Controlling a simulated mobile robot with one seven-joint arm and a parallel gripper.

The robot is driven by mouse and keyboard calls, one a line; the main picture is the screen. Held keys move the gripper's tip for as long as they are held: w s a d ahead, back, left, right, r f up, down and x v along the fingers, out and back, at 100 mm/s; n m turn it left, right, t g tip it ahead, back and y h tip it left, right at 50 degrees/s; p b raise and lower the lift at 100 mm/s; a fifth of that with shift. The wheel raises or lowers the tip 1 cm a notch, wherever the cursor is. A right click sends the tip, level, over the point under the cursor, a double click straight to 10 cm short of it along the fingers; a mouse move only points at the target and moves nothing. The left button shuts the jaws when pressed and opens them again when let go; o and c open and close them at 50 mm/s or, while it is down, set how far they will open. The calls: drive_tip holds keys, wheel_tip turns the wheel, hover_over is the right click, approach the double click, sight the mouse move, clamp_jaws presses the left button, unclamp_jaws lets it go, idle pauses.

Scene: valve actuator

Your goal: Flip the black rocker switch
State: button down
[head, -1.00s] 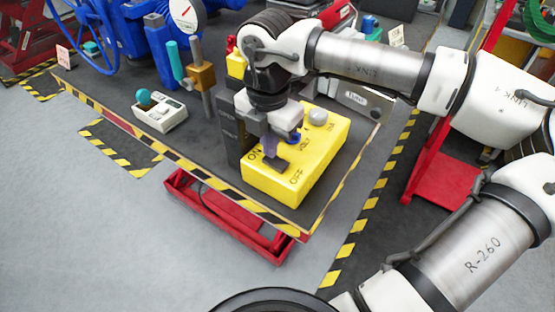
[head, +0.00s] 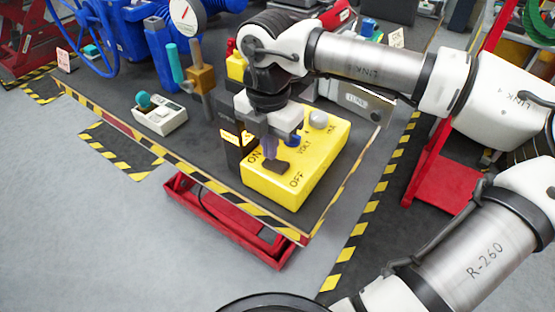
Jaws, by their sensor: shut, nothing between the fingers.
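The black rocker switch (head: 276,167) sits on top of the yellow control box (head: 312,178), between the ON and OFF labels. My gripper (head: 270,155) is shut and empty, pointing down at the ON side of the rocker. The fingertips are at or very close to the switch; I cannot tell whether they touch. A black indicator block (head: 230,128) beside the box has a lit orange panel. My gripper hides part of the box top.
A white device with a teal ball (head: 160,117) lies to the left. A brass valve with a teal handle (head: 200,78) stands behind. The table front is clear.

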sight(270, 162)
wheel_tip(270, 162, up, 6)
drive_tip(key=p, duration=0.2)
drive_tip(key=shift+p, duration=0.3)
drive_tip(key=shift+s+f, duration=0.1)
idle(0.4)
